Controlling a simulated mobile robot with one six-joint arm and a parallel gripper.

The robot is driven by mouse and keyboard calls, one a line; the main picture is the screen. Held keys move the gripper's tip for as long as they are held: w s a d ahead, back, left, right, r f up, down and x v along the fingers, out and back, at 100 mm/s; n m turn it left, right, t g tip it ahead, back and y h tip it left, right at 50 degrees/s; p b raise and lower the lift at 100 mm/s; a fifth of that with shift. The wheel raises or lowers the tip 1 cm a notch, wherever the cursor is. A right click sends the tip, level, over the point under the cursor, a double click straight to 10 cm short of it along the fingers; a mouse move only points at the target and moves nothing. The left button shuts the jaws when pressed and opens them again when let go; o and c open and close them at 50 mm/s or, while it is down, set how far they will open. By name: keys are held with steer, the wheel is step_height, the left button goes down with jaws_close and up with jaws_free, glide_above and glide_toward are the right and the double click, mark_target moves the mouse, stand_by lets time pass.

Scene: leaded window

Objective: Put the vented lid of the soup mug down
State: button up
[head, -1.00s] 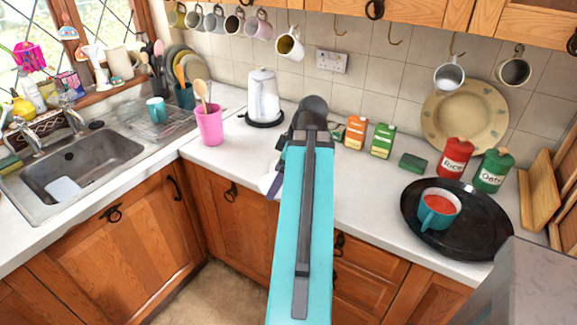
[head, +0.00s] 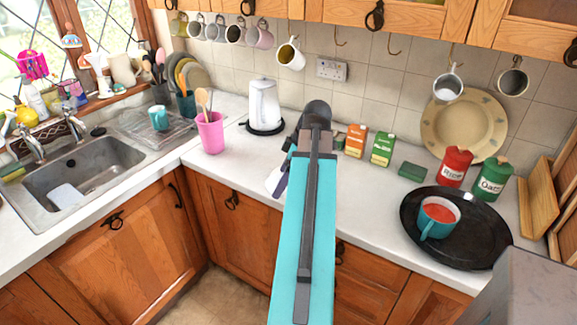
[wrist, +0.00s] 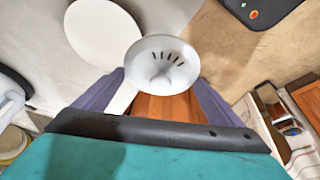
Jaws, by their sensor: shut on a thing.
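The vented lid (wrist: 162,62) is a white round disc with dark slots and a central knob. In the wrist view my gripper (wrist: 160,82) has its two purple fingers shut on it, one at each side. In the head view my arm hides most of my gripper (head: 280,178), which is by the counter's front edge. The teal soup mug (head: 438,214), with red soup in it, stands upright and uncovered on a round black tray (head: 478,254) at the right, well apart from my gripper.
A white, flat, round thing (wrist: 100,28) lies beyond the lid in the wrist view. The white counter (head: 365,205) is clear between my arm and the tray. Rice (head: 455,166) and oats (head: 491,178) tins, cartons (head: 382,149), a kettle (head: 264,104) and a pink pot (head: 211,133) stand behind.

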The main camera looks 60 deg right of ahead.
steer(key=w+d+p, duration=0.1)
steer(key=d, duration=0.2)
steer(key=w+d+p, duration=0.1)
steer(key=w+d, duration=0.1)
steer(key=d, duration=0.2)
steer(key=w+d+f+p, duration=0.1)
steer(key=d, duration=0.2)
steer(key=shift+w+d, duration=0.2)
steer(key=shift+d, duration=0.1)
steer(key=shift+f, duration=0.1)
steer(key=shift+f+p, duration=1.05)
steer(key=shift+f, duration=0.6)
steer(key=shift+s+a+f+b, duration=0.1)
steer(key=shift+a+f+b, duration=0.05)
steer(key=shift+f+b, duration=0.4)
steer(key=o, duration=0.8)
steer(key=shift+f, duration=0.15)
